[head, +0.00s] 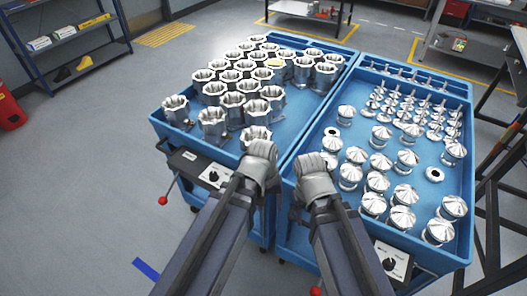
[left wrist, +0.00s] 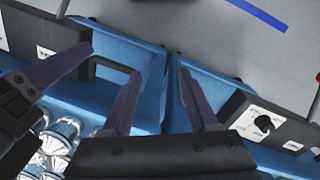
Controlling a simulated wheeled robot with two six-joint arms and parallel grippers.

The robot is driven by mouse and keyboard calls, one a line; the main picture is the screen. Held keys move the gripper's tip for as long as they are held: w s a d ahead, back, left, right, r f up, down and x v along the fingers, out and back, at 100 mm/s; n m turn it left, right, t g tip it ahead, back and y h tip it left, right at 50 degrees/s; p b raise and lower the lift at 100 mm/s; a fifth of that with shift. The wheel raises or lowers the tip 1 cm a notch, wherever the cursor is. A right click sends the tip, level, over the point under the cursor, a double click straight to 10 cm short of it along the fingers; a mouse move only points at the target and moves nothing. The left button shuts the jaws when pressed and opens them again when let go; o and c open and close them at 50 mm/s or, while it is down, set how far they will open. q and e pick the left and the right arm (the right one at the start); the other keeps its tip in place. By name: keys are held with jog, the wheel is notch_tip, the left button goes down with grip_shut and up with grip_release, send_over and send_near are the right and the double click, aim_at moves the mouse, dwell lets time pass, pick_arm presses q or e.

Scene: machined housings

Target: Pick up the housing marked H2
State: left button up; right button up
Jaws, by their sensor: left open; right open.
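Several silver octagonal housings with round bores stand in the left blue cart, with a front one (head: 213,122) near its near edge. No H2 mark is legible, so I cannot tell which housing carries it. My left gripper (left wrist: 160,80) is open and empty in the left wrist view, over the cart edges. In the head view my left gripper (head: 262,158) is at the near right corner of the left cart, just in front of a housing (head: 256,137); its fingers are hidden. My right gripper (head: 315,172) is beside it, over the right cart's near left corner. Its fingers are mostly hidden.
The left cart (head: 165,130) and right cart (head: 465,215) stand side by side with a narrow gap. The right cart holds several domed silver parts (head: 401,217) and smaller stemmed parts (head: 385,108). Shelves (head: 70,45) stand back left.

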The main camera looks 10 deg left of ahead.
aim_at(247, 144)
pick_arm(q)
jog(key=shift+w+a+r+n+t+h+b, duration=1.05)
jog(key=shift+w+a+n+h, duration=0.6)
jog(key=shift+w+n, duration=1.95)
jog(key=shift+w+a+r+n+t+h+b, duration=0.75)
jog(key=shift+w+a+n+t+h, duration=0.9)
jog(key=shift+w+n, duration=1.9)
jog(key=shift+w+a+r+n+t+h+b, duration=1.05)
jog(key=shift+w+a+n, duration=1.1)
jog(key=shift+n, duration=2.7)
jog(key=shift+w+d+f, duration=0.15)
jog(key=shift+w+d, duration=0.1)
jog(key=b+x, duration=0.1)
jog(key=x, duration=0.4)
jog(key=shift+d+b, duration=0.15)
jog(key=shift+b, duration=0.25)
grip_shut()
jog(key=shift+r, duration=0.2)
